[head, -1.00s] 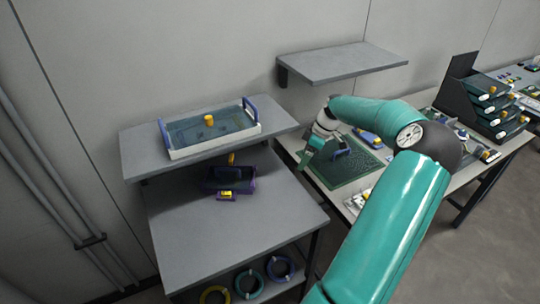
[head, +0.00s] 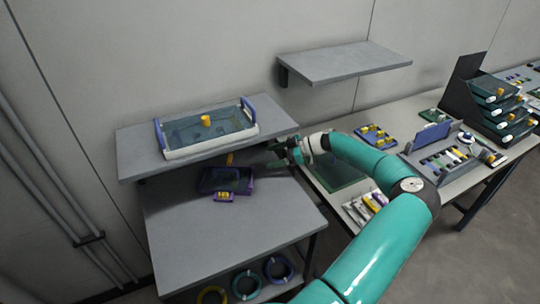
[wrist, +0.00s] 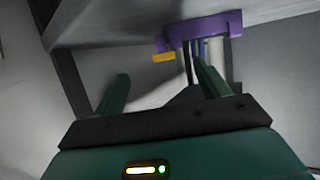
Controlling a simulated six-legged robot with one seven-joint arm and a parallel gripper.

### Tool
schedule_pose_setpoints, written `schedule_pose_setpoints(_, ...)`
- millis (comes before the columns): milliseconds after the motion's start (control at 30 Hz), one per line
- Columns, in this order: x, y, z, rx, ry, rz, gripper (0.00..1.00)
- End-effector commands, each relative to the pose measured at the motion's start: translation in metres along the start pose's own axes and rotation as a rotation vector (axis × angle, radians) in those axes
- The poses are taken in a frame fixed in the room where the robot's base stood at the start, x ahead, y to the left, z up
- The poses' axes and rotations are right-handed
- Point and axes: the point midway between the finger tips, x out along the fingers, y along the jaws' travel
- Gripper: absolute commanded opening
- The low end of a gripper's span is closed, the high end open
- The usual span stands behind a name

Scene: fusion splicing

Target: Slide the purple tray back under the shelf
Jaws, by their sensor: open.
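The purple tray (head: 207,187) sits on the grey lower surface (head: 240,232), its back part beneath the overhanging grey shelf (head: 138,150). A yellow tag (head: 224,196) is at its front. My gripper (head: 277,154) is at the right end of the shelf, right of the tray and apart from it, with its fingers pointing left. In the wrist view the tray's purple edge (wrist: 205,27) and its yellow tag (wrist: 164,57) show beyond the fingertips. My gripper (wrist: 162,78) is open, with nothing between its fingers. The tray's back is hidden.
A white-framed tray (head: 210,151) with blue handles and a yellow knob stands on the shelf above. Coiled rings (head: 246,284) lie on a lower level. A workbench (head: 345,150) with several parts is at the right. A wall shelf (head: 345,62) is at the back.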

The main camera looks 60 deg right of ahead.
Motion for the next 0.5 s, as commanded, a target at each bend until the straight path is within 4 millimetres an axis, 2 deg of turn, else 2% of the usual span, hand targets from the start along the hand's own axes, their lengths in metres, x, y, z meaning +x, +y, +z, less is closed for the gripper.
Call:
schedule_pose_setpoints(267,0.002,-0.001,-0.001,0.002,-0.002,0.000,0.75)
schedule_pose_setpoints(500,0.033,-0.001,-0.014,0.000,-0.002,-0.004,0.75)
